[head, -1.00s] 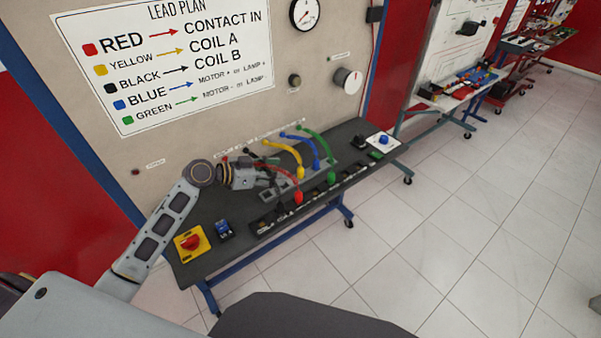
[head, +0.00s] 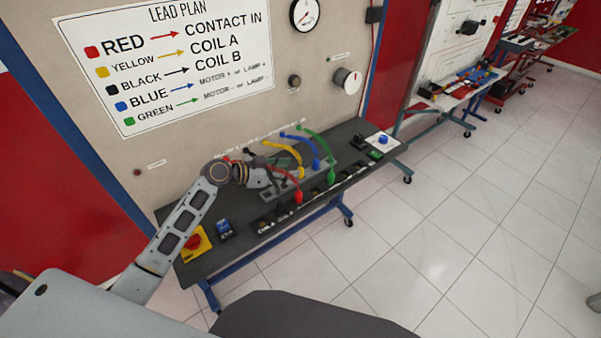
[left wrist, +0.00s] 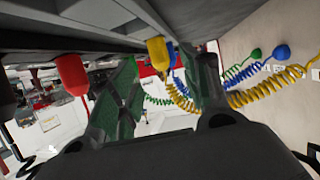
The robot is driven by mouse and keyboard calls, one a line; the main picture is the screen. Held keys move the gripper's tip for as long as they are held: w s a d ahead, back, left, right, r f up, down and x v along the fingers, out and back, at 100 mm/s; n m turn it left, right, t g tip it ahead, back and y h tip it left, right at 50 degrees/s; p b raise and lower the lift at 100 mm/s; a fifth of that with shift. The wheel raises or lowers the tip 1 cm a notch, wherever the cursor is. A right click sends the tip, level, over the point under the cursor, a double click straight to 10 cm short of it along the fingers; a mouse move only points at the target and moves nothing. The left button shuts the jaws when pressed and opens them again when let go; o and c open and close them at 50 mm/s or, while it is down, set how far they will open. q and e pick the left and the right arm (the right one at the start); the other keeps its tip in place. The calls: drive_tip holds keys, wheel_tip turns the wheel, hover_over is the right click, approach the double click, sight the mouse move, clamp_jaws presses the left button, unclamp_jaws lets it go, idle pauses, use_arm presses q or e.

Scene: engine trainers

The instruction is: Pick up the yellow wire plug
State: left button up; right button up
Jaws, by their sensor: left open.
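My left gripper (head: 272,178) is just left of these plugs, fingers pointing right. In the left wrist view the yellow plug (left wrist: 157,54) appears in the gap between the two open green-padded fingers (left wrist: 168,64). I cannot tell how deep it lies between them; neither finger visibly grips it. The red plug (left wrist: 70,74) lies outside the left finger. My right gripper is not in view.
The green plug (head: 331,178) hangs right of the blue one. A blue device (head: 225,229) and a yellow box with a red knob (head: 203,238) sit on the bench (head: 258,209) at left. Coiled leads (left wrist: 235,97) trail behind the right finger.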

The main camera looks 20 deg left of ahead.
use_arm(q)
drive_tip(key=x, duration=0.2)
drive_tip(key=shift+w+d+p, duration=0.25)
drive_tip(key=shift+w+p, duration=0.05)
drive_tip(key=shift+p, duration=0.05)
drive_tip(key=shift+w+d+f, duration=0.25)
drive_tip(key=shift+c, duration=0.4)
drive_tip(key=c, duration=0.9)
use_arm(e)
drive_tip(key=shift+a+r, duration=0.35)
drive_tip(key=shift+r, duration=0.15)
